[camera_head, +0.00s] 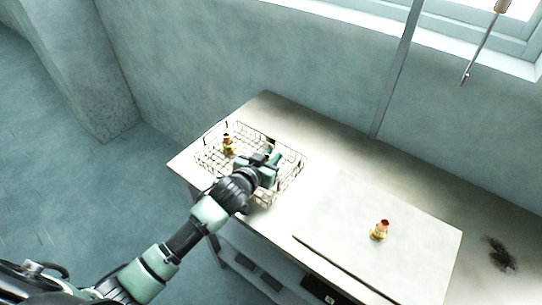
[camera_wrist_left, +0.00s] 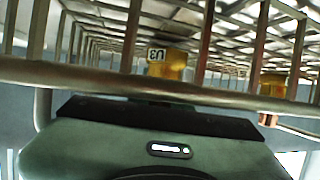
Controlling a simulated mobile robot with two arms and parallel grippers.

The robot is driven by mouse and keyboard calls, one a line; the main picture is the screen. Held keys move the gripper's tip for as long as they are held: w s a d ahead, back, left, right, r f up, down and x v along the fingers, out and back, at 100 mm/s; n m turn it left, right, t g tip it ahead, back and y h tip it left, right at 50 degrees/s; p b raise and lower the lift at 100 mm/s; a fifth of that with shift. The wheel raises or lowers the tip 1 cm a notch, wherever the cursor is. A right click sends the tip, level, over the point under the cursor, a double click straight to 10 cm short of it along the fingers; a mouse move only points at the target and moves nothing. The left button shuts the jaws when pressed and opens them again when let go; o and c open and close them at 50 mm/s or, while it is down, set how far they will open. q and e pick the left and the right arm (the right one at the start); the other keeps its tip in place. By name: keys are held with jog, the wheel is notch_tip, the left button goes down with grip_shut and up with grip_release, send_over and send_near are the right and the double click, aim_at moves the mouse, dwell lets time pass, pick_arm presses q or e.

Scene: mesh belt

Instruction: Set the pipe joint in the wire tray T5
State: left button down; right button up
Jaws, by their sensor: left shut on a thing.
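The wire tray (camera_head: 292,178) stands on the table at the far left. My left gripper (camera_head: 270,163) is over its right part, with the arm crossing its near side. The wrist view shows the tray's rim (camera_wrist_left: 90,76) and bars close in front of the gripper. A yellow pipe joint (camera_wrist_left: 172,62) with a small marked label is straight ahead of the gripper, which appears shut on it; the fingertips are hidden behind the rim. Another yellow and orange joint (camera_head: 228,146) stands inside the tray at its left. My right gripper is not in view.
A pale board (camera_head: 420,262) lies on the table to the right, with another yellow and orange joint (camera_head: 379,230) upright on it. A dark tangled thing (camera_head: 500,254) lies at the far right. The wall runs behind the table (camera_head: 335,143).

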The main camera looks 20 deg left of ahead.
pick_arm(q)
jog(key=c, duration=1.7)
grip_release()
jog(key=shift+f, duration=0.2)
jog(key=o, duration=0.4)
jog(key=shift+r, duration=0.1)
jog(key=shift+r, duration=0.1)
jog(key=b+v, duration=0.1)
jog(key=v, duration=1.1)
